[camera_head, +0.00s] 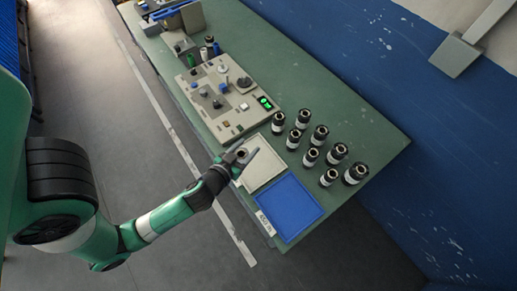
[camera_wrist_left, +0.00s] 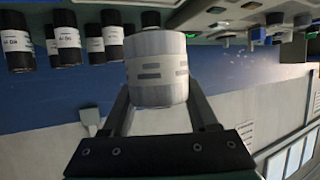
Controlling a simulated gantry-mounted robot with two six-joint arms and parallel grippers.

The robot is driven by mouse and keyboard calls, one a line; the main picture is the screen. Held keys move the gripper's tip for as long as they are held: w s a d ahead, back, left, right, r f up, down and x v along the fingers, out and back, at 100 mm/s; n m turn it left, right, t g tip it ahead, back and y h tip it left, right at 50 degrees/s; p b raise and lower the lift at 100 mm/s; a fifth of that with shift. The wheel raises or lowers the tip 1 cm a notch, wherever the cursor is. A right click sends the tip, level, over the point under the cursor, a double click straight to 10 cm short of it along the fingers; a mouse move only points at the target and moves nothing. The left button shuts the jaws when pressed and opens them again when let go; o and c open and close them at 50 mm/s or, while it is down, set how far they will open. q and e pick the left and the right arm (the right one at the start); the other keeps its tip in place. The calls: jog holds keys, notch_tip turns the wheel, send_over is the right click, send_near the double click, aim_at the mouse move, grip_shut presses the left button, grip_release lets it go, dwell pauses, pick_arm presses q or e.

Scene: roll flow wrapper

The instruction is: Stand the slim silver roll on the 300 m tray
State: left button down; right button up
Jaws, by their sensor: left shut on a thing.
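My left gripper (camera_head: 243,155) is shut on a silver roll, which shows large in the left wrist view (camera_wrist_left: 158,72) between the two fingers. The roll has a pale band with grey marks. In the head view the gripper and roll are over the left edge of a cream tray (camera_head: 267,172); I cannot tell how high. A blue tray (camera_head: 289,207) adjoins it toward the table's near end, with a white label at its left edge, too small to read surely. No label shows on the cream tray. My right gripper is not in view.
Several dark rolls with white labels (camera_head: 320,133) stand on the green table right of the trays. A control panel (camera_head: 224,94) with knobs and a green display lies beyond the cream tray. A blue wall (camera_head: 400,80) runs along the table's right side.

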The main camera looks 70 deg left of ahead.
pick_arm(q)
jog(key=w+f+b, duration=0.1)
jog(key=w+a+f+b, duration=0.1)
jog(key=f, duration=0.1)
jog(key=w+a+f+b, duration=0.1)
jog(key=w+f, duration=0.1)
jog(key=shift+f+b, duration=0.2)
jog(key=shift+b, duration=0.2)
jog(key=shift+w+a+f, duration=0.1)
jog(key=shift+w+a, duration=0.05)
jog(key=shift+w, duration=0.1)
jog(key=f+b, duration=0.2)
jog(key=f, duration=0.1)
jog(key=f+b, duration=0.1)
jog(key=b, duration=0.1)
jog(key=shift+w+a+f, duration=0.15)
jog(key=shift+w, duration=0.2)
jog(key=shift+s+r, duration=0.1)
jog(key=shift+r, duration=0.1)
jog(key=shift+f, duration=0.2)
jog(key=shift+c, duration=0.9)
grip_release()
jog(key=shift+r, duration=0.15)
